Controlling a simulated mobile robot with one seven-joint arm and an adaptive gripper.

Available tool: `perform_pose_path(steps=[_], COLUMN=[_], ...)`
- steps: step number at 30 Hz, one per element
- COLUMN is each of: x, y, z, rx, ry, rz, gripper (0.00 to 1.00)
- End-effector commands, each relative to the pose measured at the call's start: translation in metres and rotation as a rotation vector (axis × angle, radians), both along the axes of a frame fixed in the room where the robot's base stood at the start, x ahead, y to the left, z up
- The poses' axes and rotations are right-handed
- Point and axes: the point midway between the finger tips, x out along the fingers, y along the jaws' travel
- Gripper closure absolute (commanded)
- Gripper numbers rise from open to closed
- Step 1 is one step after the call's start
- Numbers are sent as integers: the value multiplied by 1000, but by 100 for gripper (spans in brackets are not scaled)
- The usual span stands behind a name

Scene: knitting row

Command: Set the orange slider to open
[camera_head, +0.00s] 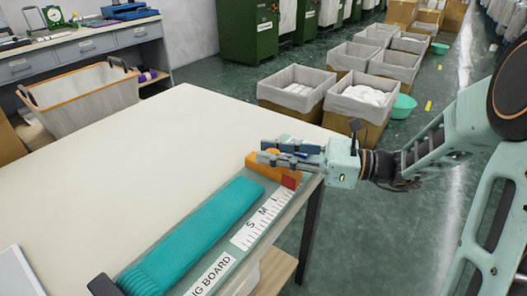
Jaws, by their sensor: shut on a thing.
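The orange slider (257,168) sits across the far end of a measuring board (226,261) on the pale table. My gripper (267,151) reaches in from the right and is shut on the slider. Its fingers cover the slider's upper part. A small red patch (289,181) shows beside the slider, near the end of the white scale. The scale (250,230) carries the letters S, M and L. A teal knitted piece (190,240) lies along the board, its far end short of the slider. No marking for open can be read.
A dark clamp-like part (102,285) is at the board's near end. The table's right edge lies close under my gripper. Lined boxes (290,90) stand on the green floor behind; a basket (80,105) stands at left.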

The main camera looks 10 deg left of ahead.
Motion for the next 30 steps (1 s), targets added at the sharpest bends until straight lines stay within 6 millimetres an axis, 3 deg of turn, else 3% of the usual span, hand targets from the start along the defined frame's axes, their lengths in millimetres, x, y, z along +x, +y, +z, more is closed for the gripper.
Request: perform_pose_path(steps=[6, 17, 18, 22, 30], x=[21, 25, 25, 25, 23], y=[-9, -11, -11, -11, -10], z=[2, 0, 0, 0, 0], rx=[0, 0, 0, 0, 0], ry=[1, -3, -4, -3, -1], rz=[-3, -8, -9, -7, -3], gripper=[100, 100, 74, 60, 59])
